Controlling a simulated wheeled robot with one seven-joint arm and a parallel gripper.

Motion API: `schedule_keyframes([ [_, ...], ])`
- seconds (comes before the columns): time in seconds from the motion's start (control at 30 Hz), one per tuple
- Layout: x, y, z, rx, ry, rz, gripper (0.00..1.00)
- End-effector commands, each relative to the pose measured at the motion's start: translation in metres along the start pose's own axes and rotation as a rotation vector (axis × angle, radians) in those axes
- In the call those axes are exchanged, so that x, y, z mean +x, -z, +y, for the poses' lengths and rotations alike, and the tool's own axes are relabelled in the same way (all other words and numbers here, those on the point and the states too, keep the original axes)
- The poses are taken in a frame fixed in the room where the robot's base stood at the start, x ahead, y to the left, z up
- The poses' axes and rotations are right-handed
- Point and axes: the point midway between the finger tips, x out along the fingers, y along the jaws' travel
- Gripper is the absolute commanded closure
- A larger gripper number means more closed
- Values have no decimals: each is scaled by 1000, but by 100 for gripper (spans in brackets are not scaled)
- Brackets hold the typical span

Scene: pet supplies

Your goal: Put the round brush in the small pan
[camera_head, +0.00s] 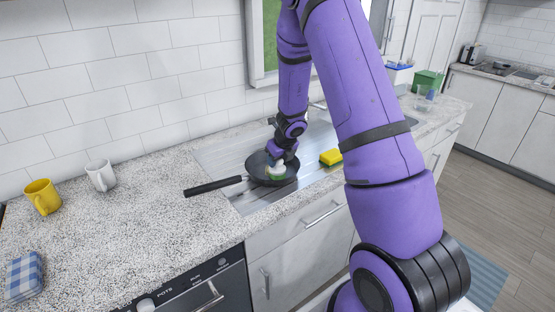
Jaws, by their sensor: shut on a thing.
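The small pan (260,177) is dark with a long black handle that points left. It sits on the metal drainboard of the counter. My gripper (279,160) reaches down over the pan from above. It is shut on the round brush (277,171), a small white thing with some green low on it. The brush is inside the outline of the pan, at or just above its inner floor; I cannot tell whether it touches. My gripper's fingers are small and partly hidden here.
A yellow sponge (331,157) lies right of the pan. A yellow mug (42,197) and a white mug (101,175) stand at the left. A blue checked cloth (24,277) lies at the front left. The counter (130,225) between is clear.

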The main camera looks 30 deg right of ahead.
Motion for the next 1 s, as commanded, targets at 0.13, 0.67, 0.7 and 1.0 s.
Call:
schedule_keyframes([
  [0.13, 0, 0, 0, 0, 0, 0, 82],
  [0.67, 2, 1, 0, 0, 0, 0, 32],
  [0.7, 2, 1, 0, 0, 0, 0, 32],
  [1.0, -25, -1, 1, -3, -1, -3, 32],
])
